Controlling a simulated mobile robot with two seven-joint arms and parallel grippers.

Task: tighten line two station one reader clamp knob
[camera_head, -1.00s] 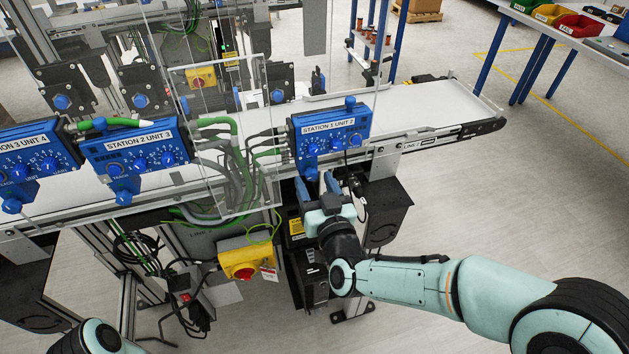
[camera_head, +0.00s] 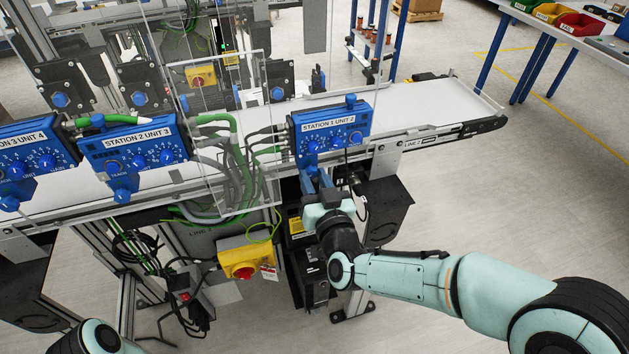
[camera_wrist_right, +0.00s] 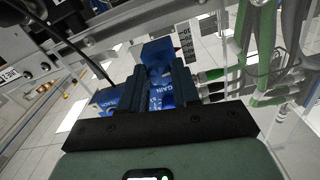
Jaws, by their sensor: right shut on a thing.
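The blue reader box (camera_head: 347,118) labelled STATION 1 UNIT 2 is mounted at the near edge of the conveyor, with blue knobs on its face. My right gripper (camera_head: 316,174) reaches up from below to the box's lower left corner. Its fingers are shut on a blue knob there, the clamp knob by its place under the box. The fingers mostly hide this knob in the head view. In the right wrist view, blue surface (camera_wrist_right: 157,75) and the word GAIN show between the fingers of the right gripper (camera_wrist_right: 160,80). My left gripper is out of view.
The STATION 2 UNIT 3 box (camera_head: 135,153) and STATION 3 UNIT 4 box (camera_head: 30,155) stand to the left. A clear panel (camera_head: 225,120) and green and grey cables are just left of my gripper. A yellow switch box (camera_head: 243,258) hangs below. Floor at right is open.

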